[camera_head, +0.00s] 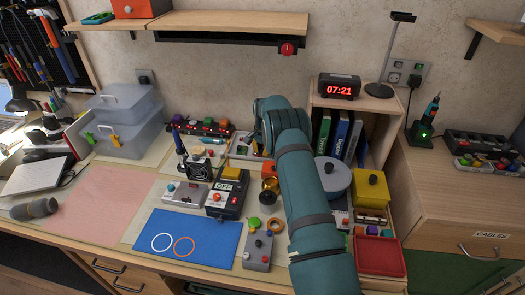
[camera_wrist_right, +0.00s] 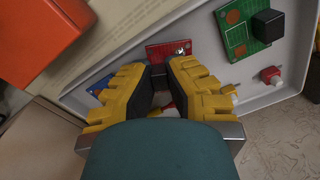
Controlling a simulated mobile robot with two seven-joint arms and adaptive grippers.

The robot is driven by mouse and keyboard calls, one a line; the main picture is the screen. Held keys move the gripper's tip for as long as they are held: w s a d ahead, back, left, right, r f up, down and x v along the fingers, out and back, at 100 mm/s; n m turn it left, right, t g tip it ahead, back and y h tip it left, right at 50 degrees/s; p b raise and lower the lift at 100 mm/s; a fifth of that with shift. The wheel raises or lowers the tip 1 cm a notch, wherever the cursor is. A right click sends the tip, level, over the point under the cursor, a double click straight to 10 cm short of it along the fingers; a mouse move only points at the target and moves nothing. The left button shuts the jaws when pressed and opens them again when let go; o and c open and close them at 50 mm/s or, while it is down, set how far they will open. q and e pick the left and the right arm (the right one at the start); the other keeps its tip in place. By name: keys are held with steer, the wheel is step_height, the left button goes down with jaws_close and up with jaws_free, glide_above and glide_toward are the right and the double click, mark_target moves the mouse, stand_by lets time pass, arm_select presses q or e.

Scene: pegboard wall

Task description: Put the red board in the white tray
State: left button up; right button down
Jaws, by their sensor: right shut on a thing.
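The red board (camera_wrist_right: 168,50) shows in the right wrist view at the tips of my right gripper (camera_wrist_right: 162,76). The yellow fingers are closed on it, and their tips hide its near part. The board is over or inside the white tray (camera_wrist_right: 272,98); I cannot tell whether it touches the floor of the tray. In the head view the white tray (camera_head: 236,155) stands at the back middle of the bench, partly covered by my right arm. My right gripper is mostly hidden behind that arm there. My left gripper is not in view.
A green board (camera_wrist_right: 248,30) with a black block and a blue board (camera_wrist_right: 99,87) lie in the tray. An orange-red box (camera_wrist_right: 38,35) is close by. The clock shelf (camera_head: 352,104) stands right of my arm. A blue mat (camera_head: 190,238) lies in front.

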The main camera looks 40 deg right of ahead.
steer(key=c, duration=1.1)
jaws_free()
steer(key=shift+f, duration=0.1)
steer(key=shift+c, duration=0.2)
steer(key=shift+r, duration=0.25)
step_height(320, 180, up, 12)
steer(key=p, duration=0.2)
steer(key=shift+s+p, duration=0.25)
steer(key=shift+p, duration=0.1)
steer(key=shift+f, duration=0.15)
